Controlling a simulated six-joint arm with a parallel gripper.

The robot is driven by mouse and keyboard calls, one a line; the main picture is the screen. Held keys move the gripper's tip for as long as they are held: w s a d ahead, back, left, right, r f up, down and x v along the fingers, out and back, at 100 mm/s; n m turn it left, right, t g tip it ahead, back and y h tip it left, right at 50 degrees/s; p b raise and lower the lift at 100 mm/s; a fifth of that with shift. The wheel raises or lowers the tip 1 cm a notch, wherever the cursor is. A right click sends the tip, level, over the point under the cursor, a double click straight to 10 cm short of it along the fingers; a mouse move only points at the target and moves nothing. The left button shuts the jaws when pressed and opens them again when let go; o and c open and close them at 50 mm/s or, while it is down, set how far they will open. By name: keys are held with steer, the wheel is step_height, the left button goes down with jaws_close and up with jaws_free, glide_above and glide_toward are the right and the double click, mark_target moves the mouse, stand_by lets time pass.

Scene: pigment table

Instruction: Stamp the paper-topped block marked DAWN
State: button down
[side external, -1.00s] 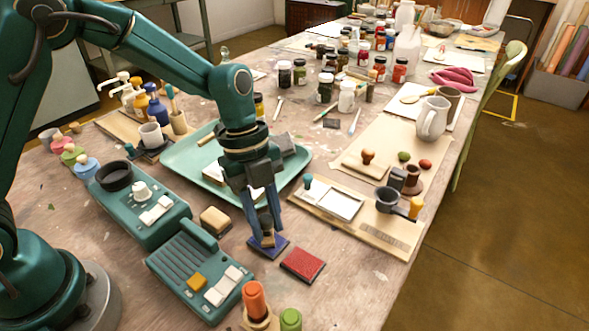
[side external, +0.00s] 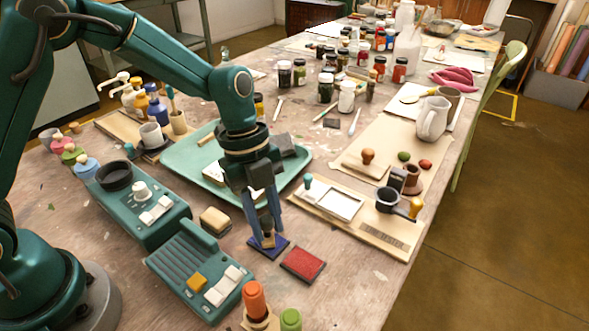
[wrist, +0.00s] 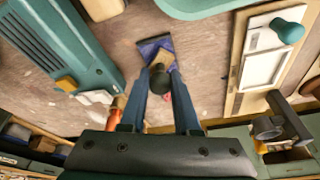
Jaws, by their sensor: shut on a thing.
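My gripper (side external: 265,225) is shut on a stamp with a dark knob and a wooden base (side external: 268,241). The stamp is upright over the blue ink pad (side external: 277,250); it looks down on the pad, but I cannot tell whether they are pressed together. In the wrist view, the dark knob (wrist: 160,82) sits between the fingers, with the blue pad (wrist: 146,47) beyond. Blocks with pale tops (side external: 214,174) lie in the green tray (side external: 180,170) behind my gripper, partly hidden by it. I cannot read DAWN on any of them.
A red ink pad (side external: 303,264) lies just right of the blue one. A green keyed device (side external: 190,275) and a wooden-based block (side external: 215,221) are at the left. An orange-topped stamp (side external: 254,300) stands in front. A board with a framed white plate (side external: 341,203) lies at the right.

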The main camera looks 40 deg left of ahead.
steer(key=shift+r, duration=3.5)
steer(key=shift+w+r+n, duration=0.1)
steer(key=shift+n, duration=0.2)
steer(key=w+a+n+t, duration=0.1)
steer(key=w+a+n, duration=0.25)
steer(key=a, duration=0.65)
steer(key=w+a+n+t, duration=0.25)
steer(key=a+n, duration=0.25)
steer(key=a, duration=0.4)
steer(key=shift+g, duration=0.45)
steer(key=shift+w+f, duration=0.2)
steer(key=shift+f, duration=2.35)
steer(key=shift+f, duration=0.65)
